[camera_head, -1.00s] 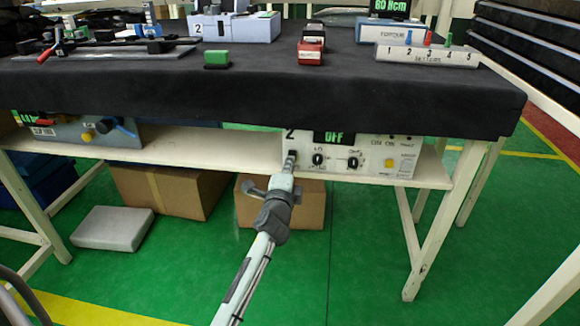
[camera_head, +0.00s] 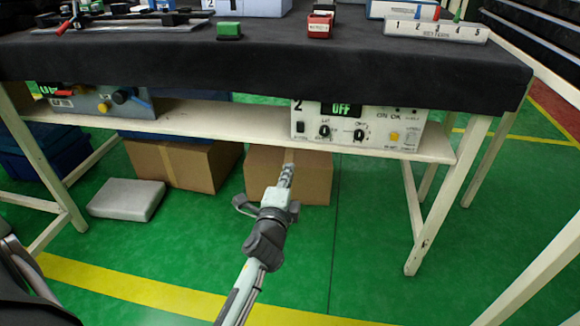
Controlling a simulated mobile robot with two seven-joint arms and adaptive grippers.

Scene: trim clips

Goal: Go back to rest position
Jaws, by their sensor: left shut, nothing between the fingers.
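My left gripper (camera_head: 287,172) is in the lower middle of the head view, with its arm coming up from the bottom edge. Its fingers are shut and hold nothing. The fingertips are in front of a cardboard box and below the white control box (camera_head: 358,127), apart from it. The control box is marked 2 and its green display reads OFF. My right gripper does not show.
A black-covered table (camera_head: 270,65) with a lower white shelf (camera_head: 215,122) stands ahead. Cardboard boxes (camera_head: 318,178) and a grey slab (camera_head: 127,199) are on the green floor. A numbered stand (camera_head: 437,30), a green block (camera_head: 229,31) and a red block (camera_head: 319,27) are on the table. Open floor lies in front.

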